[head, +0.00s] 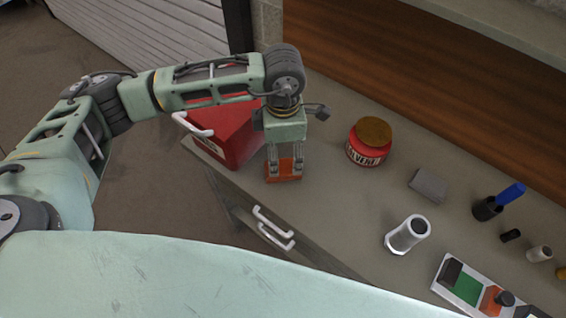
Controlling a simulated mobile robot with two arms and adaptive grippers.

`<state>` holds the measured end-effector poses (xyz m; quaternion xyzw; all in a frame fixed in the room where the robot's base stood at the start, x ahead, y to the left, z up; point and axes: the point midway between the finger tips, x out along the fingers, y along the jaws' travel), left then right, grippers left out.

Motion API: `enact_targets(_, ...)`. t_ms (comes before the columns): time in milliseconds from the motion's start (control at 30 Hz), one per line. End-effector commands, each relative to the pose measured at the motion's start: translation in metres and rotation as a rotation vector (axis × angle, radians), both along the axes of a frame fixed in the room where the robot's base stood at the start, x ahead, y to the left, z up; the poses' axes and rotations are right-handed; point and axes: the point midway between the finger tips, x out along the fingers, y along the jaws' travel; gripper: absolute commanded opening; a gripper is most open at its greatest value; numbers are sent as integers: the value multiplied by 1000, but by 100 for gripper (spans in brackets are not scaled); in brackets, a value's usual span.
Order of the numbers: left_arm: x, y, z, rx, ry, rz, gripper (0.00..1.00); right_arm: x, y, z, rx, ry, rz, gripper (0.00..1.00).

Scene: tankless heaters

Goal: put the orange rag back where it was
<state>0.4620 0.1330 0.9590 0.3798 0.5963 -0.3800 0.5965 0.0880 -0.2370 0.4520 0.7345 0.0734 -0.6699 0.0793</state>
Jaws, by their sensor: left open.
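The orange rag (284,171) lies on the grey counter, near its front edge, just right of a red box. My left gripper (284,172) points down over the rag, with its fingers on either side of it. The gripper is open, and the fingertips are down at the rag's level. Whether they touch the rag I cannot tell. My right gripper is out of view.
A red box (232,138) with a white handle stands close by my left gripper. A red solvent jar (367,146), a grey block (428,185), a metal cylinder (407,235), a blue-handled item (510,194) and a tray (446,288) stand rightward. Drawer handles (272,228) stick out in front.

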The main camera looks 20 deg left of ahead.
Motion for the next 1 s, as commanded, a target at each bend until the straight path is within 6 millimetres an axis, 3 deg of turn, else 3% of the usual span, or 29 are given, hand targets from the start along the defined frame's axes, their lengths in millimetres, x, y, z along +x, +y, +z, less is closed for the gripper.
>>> enact_targets(200, 1, 0, 41, 0, -4, -1, 63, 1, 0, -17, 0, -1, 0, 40)
enact_targets(333, 0, 0, 56, 0, -1, 0, 63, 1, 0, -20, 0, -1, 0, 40)
enact_targets(767, -1, -1, 63, -4, 3, -1, 63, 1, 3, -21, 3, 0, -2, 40)
enact_targets(867, -8, -17, 59, -59, 21, -15, 63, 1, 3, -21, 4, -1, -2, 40)
enact_targets(967, -28, -59, 54, -220, 71, -43, 63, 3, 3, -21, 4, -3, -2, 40)
enact_targets(1000, -40, -83, 55, -316, 101, -54, 63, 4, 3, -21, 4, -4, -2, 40)
